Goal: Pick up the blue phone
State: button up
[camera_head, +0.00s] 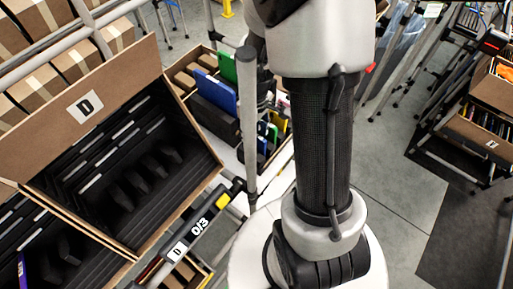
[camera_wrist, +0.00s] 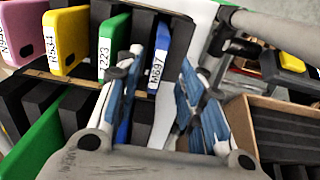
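In the wrist view a blue phone (camera_wrist: 159,58) with a white label reading M697 stands upright in a black slotted holder. My gripper (camera_wrist: 162,78) is open, its two fingers apart on the left and right of the blue phone, with a gap on each side. The phone's lower part is partly hidden between black dividers. More blue shows low beside the left finger; I cannot tell whether it is another phone. In the head view my arm hides most of the gripper, and a blue phone (camera_head: 214,94) stands in the carton behind it.
A green phone (camera_wrist: 113,48), a yellow phone (camera_wrist: 67,40) and a pink phone (camera_wrist: 22,28) stand left of the blue one. A grey bar (camera_wrist: 270,28) crosses the upper right. A large tilted carton (camera_head: 110,70) with black slots fills the head view's left.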

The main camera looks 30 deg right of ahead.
jog(key=f, duration=0.3)
jog(key=shift+s+d+b, duration=0.1)
jog(key=shift+d+b, duration=0.15)
jog(key=shift+b, duration=0.1)
jog(key=shift+f, duration=0.45)
jog(key=shift+c, duration=0.5)
grip_shut()
